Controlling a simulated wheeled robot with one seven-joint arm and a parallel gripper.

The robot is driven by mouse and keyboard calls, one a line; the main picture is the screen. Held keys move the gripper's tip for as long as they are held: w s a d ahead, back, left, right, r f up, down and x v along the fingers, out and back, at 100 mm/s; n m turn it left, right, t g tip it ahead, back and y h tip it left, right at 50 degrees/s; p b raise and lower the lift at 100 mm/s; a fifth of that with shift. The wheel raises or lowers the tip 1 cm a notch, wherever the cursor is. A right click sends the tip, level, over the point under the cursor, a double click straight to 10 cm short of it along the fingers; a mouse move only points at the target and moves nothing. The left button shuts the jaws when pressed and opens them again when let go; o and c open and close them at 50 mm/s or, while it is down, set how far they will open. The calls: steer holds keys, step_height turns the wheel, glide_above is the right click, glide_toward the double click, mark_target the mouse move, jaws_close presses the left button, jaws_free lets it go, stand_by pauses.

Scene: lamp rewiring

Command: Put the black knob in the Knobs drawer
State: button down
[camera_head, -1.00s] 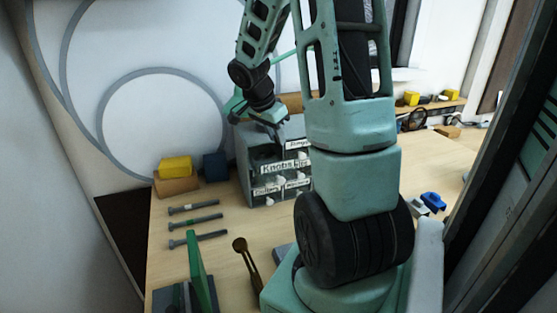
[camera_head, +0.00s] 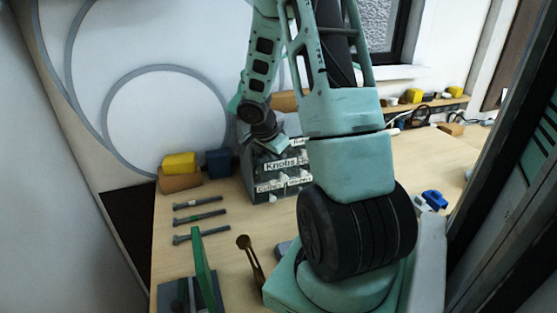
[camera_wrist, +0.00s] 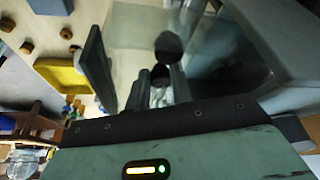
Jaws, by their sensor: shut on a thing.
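The grey cabinet (camera_head: 248,172) stands at the back of the bench in the head view, with the Knobs drawer (camera_head: 281,163) marked by a white label. My gripper (camera_head: 277,146) points down at the cabinet's top, just above that label, its fingertips hidden there. In the wrist view my gripper (camera_wrist: 159,80) is shut on a small black piece, the black knob (camera_wrist: 160,74). A dark round shape (camera_wrist: 168,45) shows just beyond the fingertips; I cannot tell if it is part of the knob. The drawer's inside is hidden in the head view.
Yellow (camera_head: 180,163) and blue (camera_head: 217,163) blocks stand left of the cabinet. Several bolts (camera_head: 198,218) lie in front, near a brown-handled tool (camera_head: 250,258) and a green upright plate (camera_head: 203,265). A blue item (camera_head: 434,199) lies at right.

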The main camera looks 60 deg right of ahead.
steer(key=c, duration=1.5)
jaws_free()
steer(key=shift+w+a+r, duration=0.1)
steer(key=shift+r, duration=0.4)
steer(key=b+v, duration=0.1)
steer(key=v, duration=1)
